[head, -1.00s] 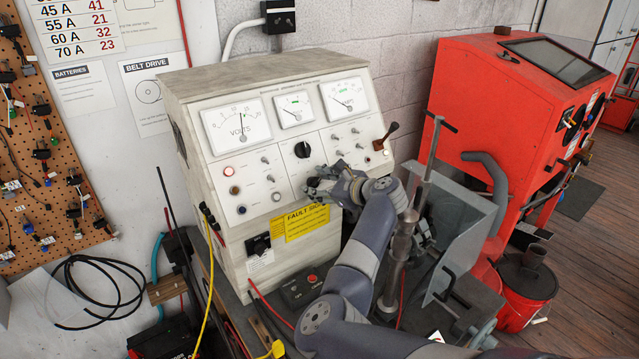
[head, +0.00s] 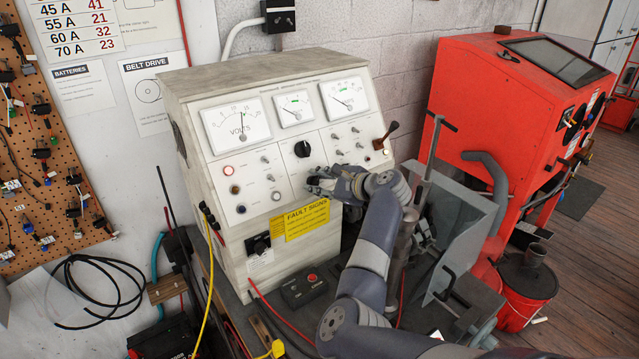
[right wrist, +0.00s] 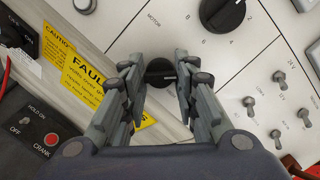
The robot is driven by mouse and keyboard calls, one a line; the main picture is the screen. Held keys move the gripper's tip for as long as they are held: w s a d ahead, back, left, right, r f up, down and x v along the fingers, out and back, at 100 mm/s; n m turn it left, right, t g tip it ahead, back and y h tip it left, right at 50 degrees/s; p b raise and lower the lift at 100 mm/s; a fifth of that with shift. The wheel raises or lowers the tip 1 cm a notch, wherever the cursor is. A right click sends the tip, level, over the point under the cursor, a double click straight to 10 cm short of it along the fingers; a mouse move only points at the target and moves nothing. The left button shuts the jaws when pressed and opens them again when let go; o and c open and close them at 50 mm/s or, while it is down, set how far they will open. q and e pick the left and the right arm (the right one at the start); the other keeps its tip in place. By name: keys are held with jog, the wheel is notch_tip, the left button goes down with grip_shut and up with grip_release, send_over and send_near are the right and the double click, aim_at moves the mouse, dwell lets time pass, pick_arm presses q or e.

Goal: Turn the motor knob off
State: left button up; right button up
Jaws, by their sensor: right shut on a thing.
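The motor knob (right wrist: 160,72) is a small round black knob with a pale mark on its face, on the white panel of the test bench (head: 262,210) near the "MOTOR" label in the right wrist view. My right gripper (right wrist: 161,76) has one finger on each side of the knob and is shut on it. In the head view my right gripper (head: 314,181) is at the lower middle of the panel and hides the knob. My left gripper is not in view.
A larger black selector knob (right wrist: 225,12) sits close by on the panel, with several toggle switches (right wrist: 278,85) to the right. A yellow fault-signs label (head: 306,219) is just below. A black box with a red crank button (head: 304,288) lies below the panel.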

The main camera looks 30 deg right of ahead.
jog(key=n, duration=0.4)
jog(key=shift+n+g, duration=0.4)
jog(key=n, duration=0.3)
jog(key=shift+g, duration=0.4)
jog(key=shift+n, duration=0.5)
jog(key=o, duration=1.1)
jog(key=shift+c, duration=0.2)
jog(key=shift+r, duration=0.1)
